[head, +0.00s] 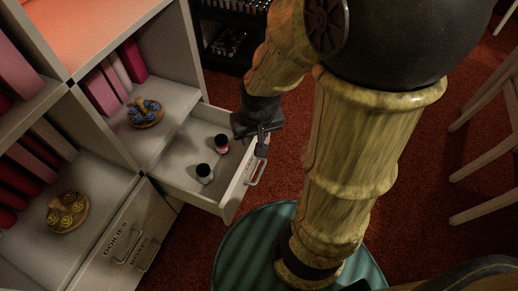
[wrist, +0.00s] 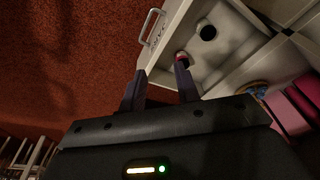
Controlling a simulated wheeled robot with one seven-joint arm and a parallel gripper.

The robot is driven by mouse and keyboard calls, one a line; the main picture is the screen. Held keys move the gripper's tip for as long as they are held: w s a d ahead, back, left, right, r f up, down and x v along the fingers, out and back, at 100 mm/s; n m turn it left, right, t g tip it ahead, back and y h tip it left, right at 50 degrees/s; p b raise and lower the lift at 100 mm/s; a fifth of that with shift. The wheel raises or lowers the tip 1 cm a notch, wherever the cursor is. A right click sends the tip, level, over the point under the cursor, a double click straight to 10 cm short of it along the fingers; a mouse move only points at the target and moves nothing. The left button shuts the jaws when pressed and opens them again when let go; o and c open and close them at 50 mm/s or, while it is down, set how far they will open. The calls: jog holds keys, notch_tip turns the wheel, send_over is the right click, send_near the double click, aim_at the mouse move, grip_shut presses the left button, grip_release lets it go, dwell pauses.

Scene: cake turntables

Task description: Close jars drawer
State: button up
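The jars drawer (head: 180,172) is pulled out of the white cabinet, with its interior exposed. Its front panel (head: 236,190) carries a metal handle (head: 256,172), which also shows in the wrist view (wrist: 152,28). Two dark-lidded jars stand inside: a reddish one (head: 221,144) near the far side and a pale one (head: 205,174) nearer. My gripper (head: 256,139) is at the drawer's far front corner, beyond the handle. In the wrist view its fingers (wrist: 161,73) are apart with nothing held between them. I cannot tell whether they touch the drawer.
A closed drawer (head: 124,240) labelled for doilies and boxes is at lower left. Shelves hold pink and red books (head: 105,88), a plate of blue items (head: 146,112) and one of yellow items (head: 68,212). A pale chair (head: 488,130) stands right. Red carpet lies in front.

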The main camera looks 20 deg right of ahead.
jog(key=w+d+m, duration=0.1)
jog(key=m, duration=0.1)
jog(key=w+d+f+m+g, duration=0.1)
jog(key=d+m, duration=0.1)
jog(key=w+d+f+m+y+p, duration=0.1)
jog(key=m, duration=0.1)
jog(key=shift+d+f, duration=0.15)
jog(key=shift+f, duration=0.1)
grip_shut()
jog(key=w+d+f+m+t+y+p, duration=0.1)
jog(key=w+d+f+m+t+y, duration=0.1)
jog(key=d+m, duration=0.7)
jog(key=w+d+f+m+t+y+p, duration=0.1)
jog(key=w+d+f+m+t+y, duration=0.2)
jog(key=d+f+m, duration=0.4)
jog(key=w+d+m, duration=0.1)
jog(key=d+m, duration=0.2)
jog(key=m, duration=0.1)
jog(key=shift+w+d, duration=0.15)
jog(key=shift+w, duration=0.05)
